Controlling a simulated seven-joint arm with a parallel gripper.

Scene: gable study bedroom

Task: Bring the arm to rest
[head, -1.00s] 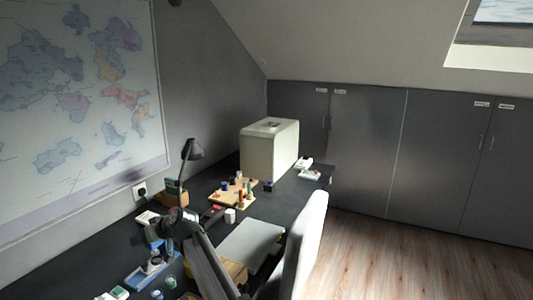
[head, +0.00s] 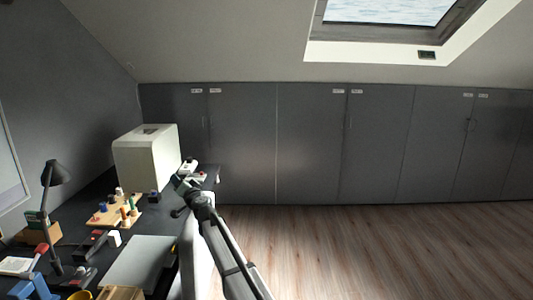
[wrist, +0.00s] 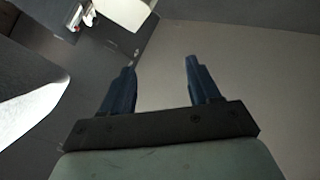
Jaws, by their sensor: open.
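My gripper (head: 182,184) is at the desk's right side, above the far end of the chair back in the head view. In the wrist view its two dark blue fingers (wrist: 158,78) stand apart with nothing between them. Beyond the fingers is a plain grey surface. My arm reaches up from the bottom of the head view, to the right of the chair.
The dark desk (head: 160,212) carries a white box-shaped case (head: 147,162), a wooden board with pegs (head: 112,212), a black lamp (head: 56,175) and a grey pad (head: 138,262). A white chair (head: 190,262) stands at its edge. Wooden floor (head: 370,250) lies open to the right.

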